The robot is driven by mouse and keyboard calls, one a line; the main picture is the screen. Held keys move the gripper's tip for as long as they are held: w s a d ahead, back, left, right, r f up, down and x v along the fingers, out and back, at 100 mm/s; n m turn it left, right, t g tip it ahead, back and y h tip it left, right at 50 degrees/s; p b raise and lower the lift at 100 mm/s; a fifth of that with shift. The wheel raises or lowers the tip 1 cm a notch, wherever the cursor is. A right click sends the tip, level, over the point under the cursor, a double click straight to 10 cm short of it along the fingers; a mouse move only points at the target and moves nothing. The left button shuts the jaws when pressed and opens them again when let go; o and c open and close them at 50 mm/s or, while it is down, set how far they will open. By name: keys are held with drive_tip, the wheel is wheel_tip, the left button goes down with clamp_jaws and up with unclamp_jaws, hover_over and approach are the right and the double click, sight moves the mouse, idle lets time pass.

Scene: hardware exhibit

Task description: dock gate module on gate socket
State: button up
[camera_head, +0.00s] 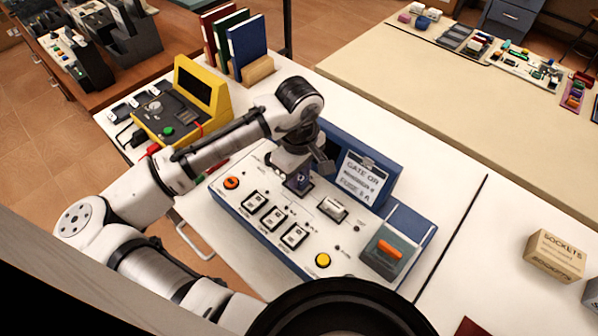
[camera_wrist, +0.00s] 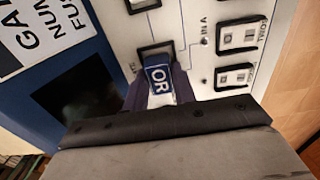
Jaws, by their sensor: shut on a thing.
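The gate module, a small blue block with a white "OR" label (camera_wrist: 158,78), is between the fingers of my gripper (camera_wrist: 160,93) in the wrist view. My gripper is shut on it. In the head view my gripper (camera_head: 299,180) points down at the white top of the blue-sided console (camera_head: 290,245). A dark-framed square socket (camera_wrist: 150,50) shows right beside the module's labelled end in the wrist view. The module's underside is hidden, so I cannot tell whether it is seated or just above the panel.
A sign board (camera_head: 362,180) stands behind the console's panel. The panel carries white rocker switches (camera_head: 273,218), an orange button (camera_head: 231,183), a yellow button (camera_head: 322,261) and a metallic part (camera_head: 332,208). A yellow device (camera_head: 190,100) and binders (camera_head: 247,48) stand further back.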

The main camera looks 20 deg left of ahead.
sight(299, 177)
drive_tip(key=shift+f+b, duration=0.35)
drive_tip(key=shift+f, duration=0.25)
drive_tip(key=o, duration=0.7)
wheel_tip(299, 177, up, 6)
drive_tip(key=p, duration=0.5)
wheel_tip(299, 177, up, 5)
drive_tip(key=shift+r, duration=0.1)
idle(0.6)
